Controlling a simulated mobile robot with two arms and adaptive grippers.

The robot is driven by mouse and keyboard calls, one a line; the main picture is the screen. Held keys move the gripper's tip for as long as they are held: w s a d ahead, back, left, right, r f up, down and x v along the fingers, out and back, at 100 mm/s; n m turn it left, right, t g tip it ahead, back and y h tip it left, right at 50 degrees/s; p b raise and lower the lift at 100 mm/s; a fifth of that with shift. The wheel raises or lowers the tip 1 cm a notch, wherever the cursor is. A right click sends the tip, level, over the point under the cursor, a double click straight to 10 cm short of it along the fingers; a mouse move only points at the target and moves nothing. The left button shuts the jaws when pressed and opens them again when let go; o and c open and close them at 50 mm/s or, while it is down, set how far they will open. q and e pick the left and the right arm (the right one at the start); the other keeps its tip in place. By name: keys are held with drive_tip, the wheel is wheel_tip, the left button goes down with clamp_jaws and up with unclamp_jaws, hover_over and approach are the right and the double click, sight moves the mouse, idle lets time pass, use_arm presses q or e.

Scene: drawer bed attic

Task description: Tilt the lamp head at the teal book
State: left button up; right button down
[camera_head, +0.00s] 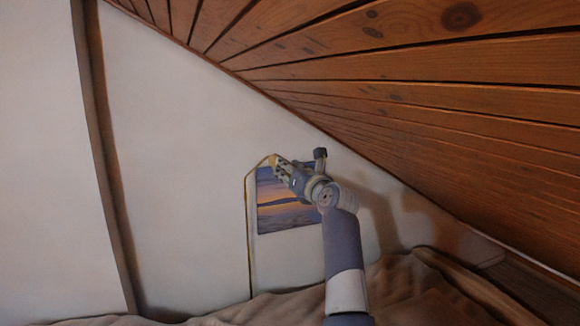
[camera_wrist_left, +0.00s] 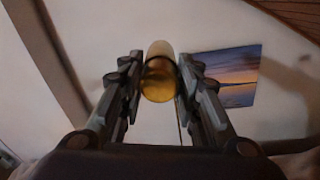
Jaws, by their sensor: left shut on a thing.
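The lamp shows as a thin, yellowish pole (camera_head: 248,235) standing upright against the white wall, bent over at its top. Its amber, cylindrical lamp head (camera_wrist_left: 160,78) sits between the two fingers of my left gripper (camera_wrist_left: 160,66) in the left wrist view. My left gripper (camera_head: 280,166) is shut on the lamp head at the top of the pole in the head view. There the gripper hides most of the lamp head, so its exact tilt is hard to tell. The teal book is in neither view. My right gripper is not in view.
A sunset picture (camera_head: 281,212) hangs on the wall just behind my left gripper. A sloped wooden ceiling (camera_head: 430,75) comes down close on the right. A brown post (camera_head: 103,160) stands at the left. Rumpled brown bedding (camera_head: 225,312) lies along the bottom.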

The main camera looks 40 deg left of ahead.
use_arm(q)
drive_tip(key=shift+s+a+m+p, duration=0.1)
drive_tip(key=shift+a+m+p, duration=0.05)
drive_tip(key=shift+m+p, duration=1.65)
drive_tip(key=shift+m, duration=0.3)
drive_tip(key=o, duration=1.1)
drive_tip(key=shift+c, duration=0.2)
drive_tip(key=shift+a+f, duration=0.15)
drive_tip(key=shift+a, duration=0.1)
drive_tip(key=shift+d+r, duration=0.1)
drive_tip(key=shift+r, duration=0.25)
wheel_tip(320, 180, up, 9)
drive_tip(key=shift+r, duration=0.15)
